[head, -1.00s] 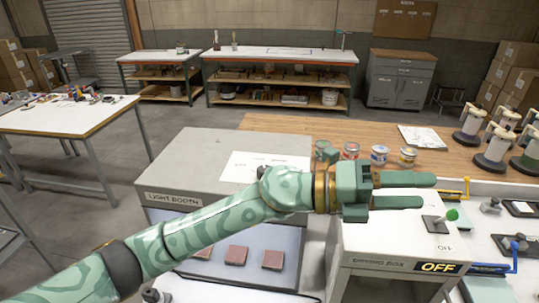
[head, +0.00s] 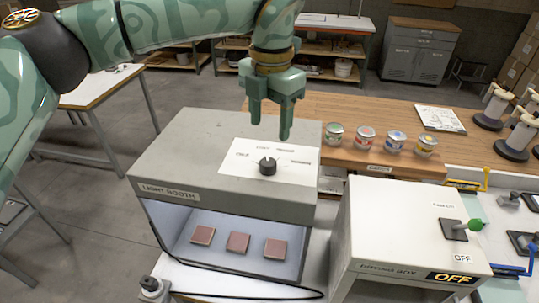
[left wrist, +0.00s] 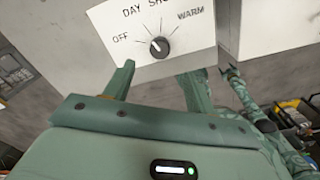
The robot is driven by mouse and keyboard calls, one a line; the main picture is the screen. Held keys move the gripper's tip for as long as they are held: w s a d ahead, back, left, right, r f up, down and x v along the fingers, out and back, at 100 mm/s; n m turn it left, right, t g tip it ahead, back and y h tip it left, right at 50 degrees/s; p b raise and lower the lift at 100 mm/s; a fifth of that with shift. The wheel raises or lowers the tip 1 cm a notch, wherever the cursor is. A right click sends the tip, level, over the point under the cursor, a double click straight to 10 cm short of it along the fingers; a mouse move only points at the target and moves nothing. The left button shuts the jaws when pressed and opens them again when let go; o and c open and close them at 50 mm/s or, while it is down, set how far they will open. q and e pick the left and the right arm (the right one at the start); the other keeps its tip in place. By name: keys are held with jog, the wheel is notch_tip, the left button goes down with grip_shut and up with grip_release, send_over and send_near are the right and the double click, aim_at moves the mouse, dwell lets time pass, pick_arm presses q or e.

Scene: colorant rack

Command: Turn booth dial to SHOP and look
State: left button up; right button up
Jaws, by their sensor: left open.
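The grey light booth (head: 165,165) has a black round dial (head: 268,166) on a white label card (head: 295,155) on its top. In the left wrist view the dial (left wrist: 159,48) sits among the words OFF, DAY, SHOP (partly cut off) and WARM. Its white pointer slants up and left, toward the OFF–DAY side; the exact mark is hard to tell. My left gripper (head: 270,127) is open and empty, fingers down, above the booth top near the dial, apart from it. The booth interior is lit bluish white, with three reddish-brown tiles (head: 238,242) inside.
A drying box (head: 385,215) with a green-knobbed lever and OFF sign stands at the right. Several paint cans (head: 365,138) line the wooden bench (head: 375,110) behind. A dark cable lies in front of the booth.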

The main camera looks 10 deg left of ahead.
aim_at(269, 161)
pick_arm(q)
notch_tip(269, 161, down, 10)
jog(key=shift+r+p, duration=0.15)
jog(key=shift+p, duration=0.45)
jog(key=shift+a, duration=0.1)
jog(key=shift+c, duration=0.4)
jog(key=c, duration=0.9)
